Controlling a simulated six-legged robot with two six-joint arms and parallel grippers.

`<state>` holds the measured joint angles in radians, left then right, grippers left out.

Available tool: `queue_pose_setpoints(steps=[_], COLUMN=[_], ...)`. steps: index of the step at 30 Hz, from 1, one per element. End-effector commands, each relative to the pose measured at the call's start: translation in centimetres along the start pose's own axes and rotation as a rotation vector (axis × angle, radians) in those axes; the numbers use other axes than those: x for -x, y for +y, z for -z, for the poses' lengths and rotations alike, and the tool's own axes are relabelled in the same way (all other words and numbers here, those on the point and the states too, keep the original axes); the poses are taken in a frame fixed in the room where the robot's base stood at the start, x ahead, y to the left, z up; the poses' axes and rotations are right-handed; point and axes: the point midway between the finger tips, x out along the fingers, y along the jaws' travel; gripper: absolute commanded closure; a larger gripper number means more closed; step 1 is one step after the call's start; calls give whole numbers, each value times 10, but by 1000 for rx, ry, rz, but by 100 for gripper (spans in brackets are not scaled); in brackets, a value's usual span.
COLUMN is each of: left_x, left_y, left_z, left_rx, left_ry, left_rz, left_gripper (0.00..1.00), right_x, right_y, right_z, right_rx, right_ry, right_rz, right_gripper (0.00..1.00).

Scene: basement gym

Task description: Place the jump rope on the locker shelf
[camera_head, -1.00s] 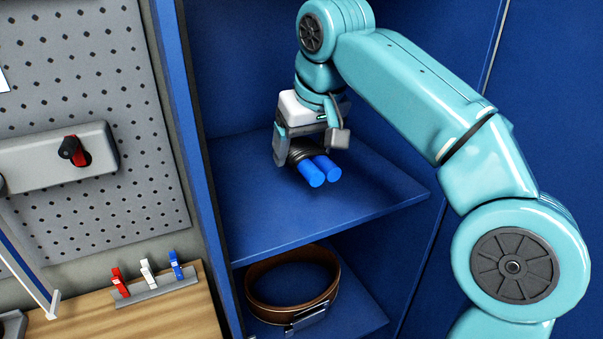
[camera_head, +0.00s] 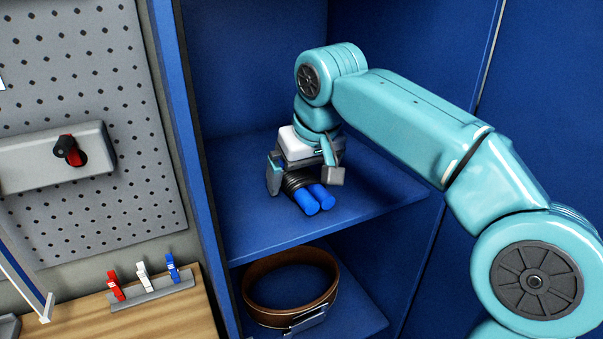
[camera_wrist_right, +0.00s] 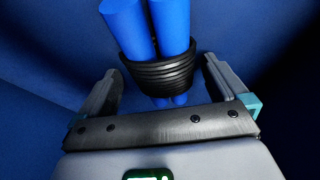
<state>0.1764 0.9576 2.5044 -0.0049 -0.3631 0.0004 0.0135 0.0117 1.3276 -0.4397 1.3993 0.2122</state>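The jump rope (camera_head: 297,184) is a black coil wound around two blue handles. It is at the upper locker shelf (camera_head: 377,190), its handles pointing toward the front. I cannot tell whether it touches the shelf. In the right wrist view the coil (camera_wrist_right: 160,72) sits between the fingertips of my right gripper (camera_wrist_right: 162,72), and the blue handles extend away. My left gripper is not in view.
A brown belt (camera_head: 258,316) lies coiled on the lower shelf (camera_head: 362,318). The locker's left side wall (camera_head: 188,125) stands close to the right gripper. Left are a pegboard (camera_head: 80,110) and a wooden bench (camera_head: 180,318) with coloured clips. The shelf's right part is clear.

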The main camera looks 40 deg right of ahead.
Motion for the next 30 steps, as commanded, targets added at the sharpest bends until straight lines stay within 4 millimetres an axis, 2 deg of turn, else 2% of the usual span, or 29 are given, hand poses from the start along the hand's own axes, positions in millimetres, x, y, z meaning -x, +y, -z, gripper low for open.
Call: queue_pose_setpoints(steps=[4, 8, 15, 21, 25, 30], left_x=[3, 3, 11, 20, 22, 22], left_y=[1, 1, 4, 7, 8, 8], left_z=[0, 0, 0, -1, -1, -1], left_rx=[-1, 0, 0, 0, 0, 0], left_ry=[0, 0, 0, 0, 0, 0], left_rz=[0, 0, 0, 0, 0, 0], left_gripper=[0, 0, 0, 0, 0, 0], right_x=[3, 18, 75, 111, 121, 123], right_y=[0, 0, -1, -1, 0, 0], right_z=[1, 2, 3, 3, 2, 1], right_rx=[0, 0, 1, 1, 0, 0], right_ry=[1, 4, 6, 2, 1, -1], right_rz=[0, 1, 2, 1, 0, -1], right_gripper=[0, 0, 0, 0, 0, 0])
